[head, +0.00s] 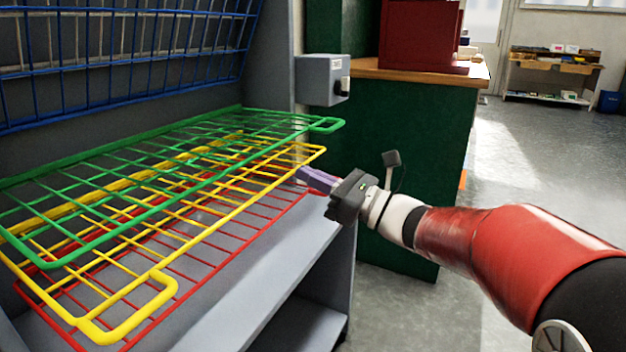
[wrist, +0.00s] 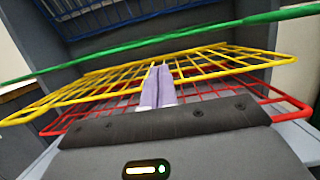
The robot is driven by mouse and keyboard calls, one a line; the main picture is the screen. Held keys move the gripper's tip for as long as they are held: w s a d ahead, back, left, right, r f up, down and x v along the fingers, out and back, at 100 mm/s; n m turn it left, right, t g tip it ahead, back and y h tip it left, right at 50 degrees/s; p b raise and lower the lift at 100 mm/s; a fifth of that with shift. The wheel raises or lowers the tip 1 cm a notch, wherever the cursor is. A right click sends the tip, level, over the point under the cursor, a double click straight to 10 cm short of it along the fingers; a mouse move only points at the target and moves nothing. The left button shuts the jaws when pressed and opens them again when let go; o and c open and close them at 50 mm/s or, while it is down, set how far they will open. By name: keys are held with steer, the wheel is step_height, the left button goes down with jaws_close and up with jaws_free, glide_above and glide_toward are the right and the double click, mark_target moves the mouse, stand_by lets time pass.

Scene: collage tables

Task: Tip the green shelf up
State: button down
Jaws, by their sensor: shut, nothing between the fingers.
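The green shelf (head: 113,224) is a wire rack lying roughly level in the grey rack frame, above a yellow shelf (head: 155,301) and a red shelf (head: 203,262). It has a tab at its far right corner. In the wrist view the green shelf's edge (wrist: 190,36) crosses the top as a bar, above the yellow shelf (wrist: 212,67). My gripper (head: 302,175) is at the right front of the racks, near the yellow shelf's right end and lower than the green tab. Its purple fingers (wrist: 157,84) are closed together and empty. I cannot tell whether they touch any wire.
A blue wire shelf (head: 140,50) stands tipped up at the back. A grey box with a knob (head: 322,80) is on the frame's right post. A green cabinet (head: 415,160) with a wooden top stands behind my gripper. Open floor lies to the right.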

steer(key=x, duration=0.6)
steer(key=shift+w+a, duration=0.15)
steer(key=shift+a, duration=0.2)
steer(key=shift+r, duration=0.2)
